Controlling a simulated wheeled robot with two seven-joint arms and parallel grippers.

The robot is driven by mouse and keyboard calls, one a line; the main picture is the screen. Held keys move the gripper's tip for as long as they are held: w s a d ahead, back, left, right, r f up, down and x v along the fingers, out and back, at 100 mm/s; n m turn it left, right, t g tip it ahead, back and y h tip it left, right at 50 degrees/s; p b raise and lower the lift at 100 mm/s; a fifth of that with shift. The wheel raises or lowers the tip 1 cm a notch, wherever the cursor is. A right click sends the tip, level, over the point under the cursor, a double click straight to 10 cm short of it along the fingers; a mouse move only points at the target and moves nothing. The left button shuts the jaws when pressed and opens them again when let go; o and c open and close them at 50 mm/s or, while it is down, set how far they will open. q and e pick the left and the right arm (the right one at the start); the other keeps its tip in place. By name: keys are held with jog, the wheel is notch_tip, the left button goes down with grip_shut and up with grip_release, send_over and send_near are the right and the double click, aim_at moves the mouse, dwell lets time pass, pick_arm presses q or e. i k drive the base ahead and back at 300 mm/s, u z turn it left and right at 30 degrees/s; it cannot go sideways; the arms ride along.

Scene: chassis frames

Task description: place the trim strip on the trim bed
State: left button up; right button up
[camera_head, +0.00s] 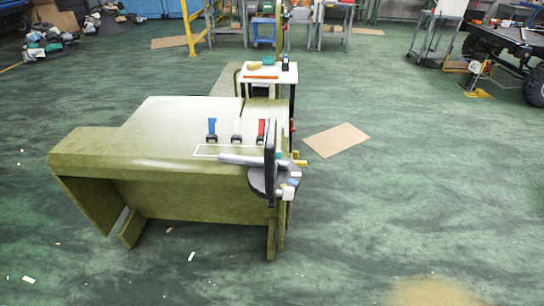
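A thin orange strip (262,77), which looks like the trim strip, lies on a small white-topped stand (283,69) behind the olive chassis. A white outlined rectangle (199,152) is marked on top of the olive chassis frame (150,165); it may be the trim bed, but I cannot tell for sure. A blue clip (212,128), a white clip (237,128) and a red clip (261,129) stand in a row behind its front line. Neither of my grippers is in view.
A grey bar (240,160) and a dark upright wheel-like part (270,165) are at the chassis's right front. A yellow piece (253,66) and a teal piece (269,60) share the stand. A cardboard sheet (337,140) lies on the floor. The floor at right is mostly clear.

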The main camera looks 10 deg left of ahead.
aim_at(233, 151)
jog(key=z, duration=1.35)
jog(key=i, duration=2.3)
jog(key=u, duration=2.9)
jog(key=i, duration=0.5)
jog(key=z, duration=0.05)
